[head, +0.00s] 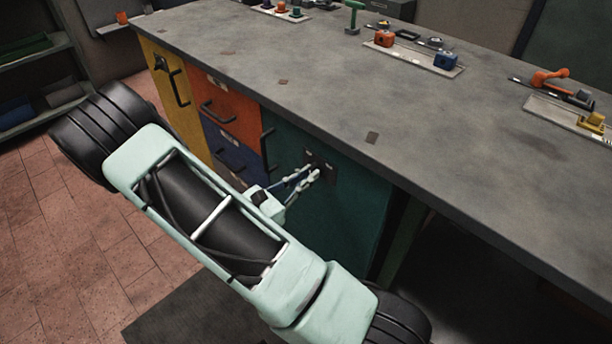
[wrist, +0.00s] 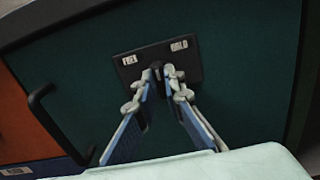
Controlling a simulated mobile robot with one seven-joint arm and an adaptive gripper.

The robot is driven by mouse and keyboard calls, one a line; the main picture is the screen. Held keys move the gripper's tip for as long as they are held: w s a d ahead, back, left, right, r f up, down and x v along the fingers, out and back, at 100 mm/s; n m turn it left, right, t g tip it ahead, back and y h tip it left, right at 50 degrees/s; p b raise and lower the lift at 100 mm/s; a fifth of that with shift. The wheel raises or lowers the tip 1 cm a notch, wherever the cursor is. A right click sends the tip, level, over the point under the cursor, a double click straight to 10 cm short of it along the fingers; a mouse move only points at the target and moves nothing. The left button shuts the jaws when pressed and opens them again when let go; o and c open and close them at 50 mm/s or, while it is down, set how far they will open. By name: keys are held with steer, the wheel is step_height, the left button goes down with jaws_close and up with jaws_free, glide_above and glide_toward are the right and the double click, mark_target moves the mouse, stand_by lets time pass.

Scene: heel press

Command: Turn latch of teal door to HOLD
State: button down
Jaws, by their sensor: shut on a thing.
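The teal door (head: 340,215) is at the right end of the bench front and looks closed; it fills most of the wrist view (wrist: 90,75). A black latch plate (head: 331,176) is on its upper part. In the wrist view the plate (wrist: 190,55) has a FREE label on the left and a HOLD label on the right. The small dark latch (wrist: 157,69) stands between the labels, and its exact angle is hard to tell. My gripper (wrist: 159,76) is shut on the latch, one finger on each side; it also shows in the head view (head: 309,176).
A black handle (wrist: 40,108) is at the door's left edge. Orange (head: 225,108) and blue (head: 228,152) drawers and a yellow door (head: 168,95) are further left. The grey bench top (head: 300,75) overhangs the door, with trays of small objects at its back.

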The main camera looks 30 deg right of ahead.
steer(key=shift+s+f+m+b, duration=0.1)
steer(key=shift+m+b, duration=0.4)
steer(key=shift+m, duration=1.65)
steer(key=shift+s+m+b, duration=0.1)
steer(key=shift+m+b, duration=0.4)
steer(key=shift+m, duration=1.65)
steer(key=c, duration=2)
jaws_free()
steer(key=v, duration=1.2)
